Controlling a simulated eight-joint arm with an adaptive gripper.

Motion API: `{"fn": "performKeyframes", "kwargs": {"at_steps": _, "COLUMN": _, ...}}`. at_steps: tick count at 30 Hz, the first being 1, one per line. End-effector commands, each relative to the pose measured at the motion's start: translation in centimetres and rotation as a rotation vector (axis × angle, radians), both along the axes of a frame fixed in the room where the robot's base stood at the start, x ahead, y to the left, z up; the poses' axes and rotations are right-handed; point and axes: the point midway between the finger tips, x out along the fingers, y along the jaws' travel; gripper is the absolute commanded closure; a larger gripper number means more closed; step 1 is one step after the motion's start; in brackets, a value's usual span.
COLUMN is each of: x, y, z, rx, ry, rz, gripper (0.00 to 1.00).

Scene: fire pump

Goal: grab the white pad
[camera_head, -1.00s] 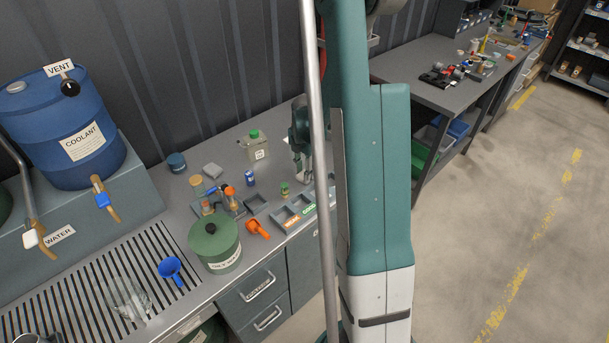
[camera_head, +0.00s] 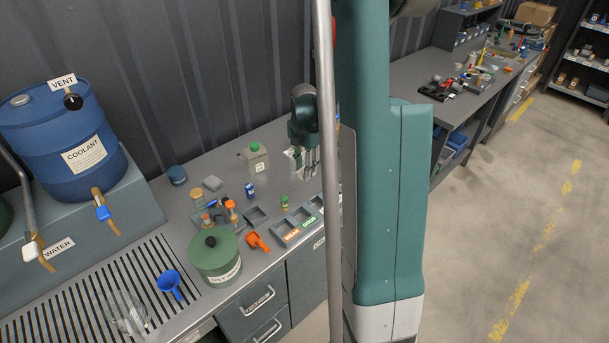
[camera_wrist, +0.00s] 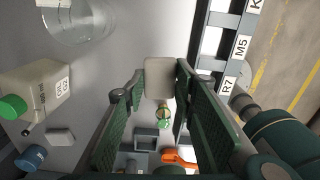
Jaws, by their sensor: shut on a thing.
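The white pad (camera_wrist: 159,78) is a pale, cream-white square slab with rounded corners in the wrist view. It sits between the fingertips of my gripper (camera_wrist: 160,74), which is shut on it. Bench surface and small items show beyond the pad. In the head view my gripper (camera_head: 308,172) points down above the back right of the bench, just left of my arm column. The pad cannot be made out there.
A green-capped canister (camera_head: 256,159) stands left of my gripper. A green-capped vial (camera_head: 284,202), a labelled tray (camera_head: 291,234), an orange scoop (camera_head: 257,242) and a green pot (camera_head: 215,256) stand nearer the front. A clear glass vessel (camera_wrist: 84,18) shows in the wrist view.

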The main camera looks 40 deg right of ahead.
Motion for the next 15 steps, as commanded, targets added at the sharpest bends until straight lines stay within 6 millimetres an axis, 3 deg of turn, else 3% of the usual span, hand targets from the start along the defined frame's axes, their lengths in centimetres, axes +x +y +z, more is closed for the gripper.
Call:
{"fn": "performKeyframes", "kwargs": {"at_steps": 6, "x": -0.03, "y": 0.02, "z": 1.12, "rx": 0.000, "ry": 0.000, "rz": 0.000, "gripper": 0.81}}
{"fn": "performKeyframes", "kwargs": {"at_steps": 15, "x": -0.02, "y": 0.01, "z": 1.23, "rx": 0.000, "ry": 0.000, "rz": 0.000, "gripper": 0.81}}
